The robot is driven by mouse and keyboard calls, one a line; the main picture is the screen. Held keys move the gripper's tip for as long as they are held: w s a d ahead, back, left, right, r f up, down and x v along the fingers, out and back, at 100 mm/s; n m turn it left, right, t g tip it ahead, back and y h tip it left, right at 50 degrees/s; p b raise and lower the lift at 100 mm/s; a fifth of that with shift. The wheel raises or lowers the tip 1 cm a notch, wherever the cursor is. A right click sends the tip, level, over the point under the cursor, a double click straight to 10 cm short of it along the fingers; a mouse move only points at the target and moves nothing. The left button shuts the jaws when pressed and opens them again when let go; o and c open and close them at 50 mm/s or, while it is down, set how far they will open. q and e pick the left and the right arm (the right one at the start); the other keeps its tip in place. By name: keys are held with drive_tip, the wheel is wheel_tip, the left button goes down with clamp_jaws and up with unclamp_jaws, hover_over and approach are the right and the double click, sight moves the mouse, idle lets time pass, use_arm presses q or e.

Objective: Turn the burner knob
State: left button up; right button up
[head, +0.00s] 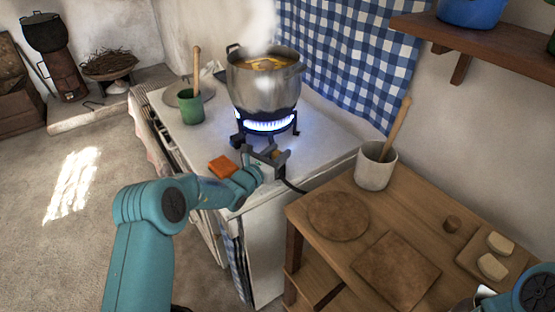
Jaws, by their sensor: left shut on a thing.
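The burner (268,124) on the white counter is lit, with a ring of blue flame under a steel pot (262,90). The pot holds orange soup and steams. My left gripper (267,154) is at the front of the burner, shut on what appears to be the burner knob. The knob is mostly hidden by the fingers, so its angle cannot be told. Part of my right arm shows at the lower right corner; its gripper is out of view.
An orange cloth or sponge (222,167) lies left of my left gripper. A green cup (191,107) stands on the counter's left side. A dark hose (293,187) runs near the counter edge. A wooden table (328,263) with a white crock (375,168) stands at right.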

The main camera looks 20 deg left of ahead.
use_arm(q)
drive_tip(key=shift+r+n+t+y+b, duration=0.15)
drive_tip(key=shift+n+t+y+b, duration=0.25)
drive_tip(key=shift+n+y+b, duration=0.9)
use_arm(e)
drive_tip(key=shift+f+p, duration=0.5)
drive_tip(key=shift+f, duration=0.75)
use_arm(q)
drive_tip(key=shift+y, duration=0.3)
drive_tip(key=o, duration=1)
drive_tip(key=shift+s+a, duration=0.1)
drive_tip(key=shift+s, duration=0.2)
drive_tip(key=s, duration=0.5)
drive_tip(key=s+a+b, duration=0.1)
drive_tip(key=s, duration=0.4)
drive_tip(key=s+a+b, duration=0.1)
drive_tip(key=s, duration=0.4)
drive_tip(key=shift+s, duration=0.35)
use_arm(e)
wheel_tip(320, 180, down, 2)
drive_tip(key=shift+f, duration=0.15)
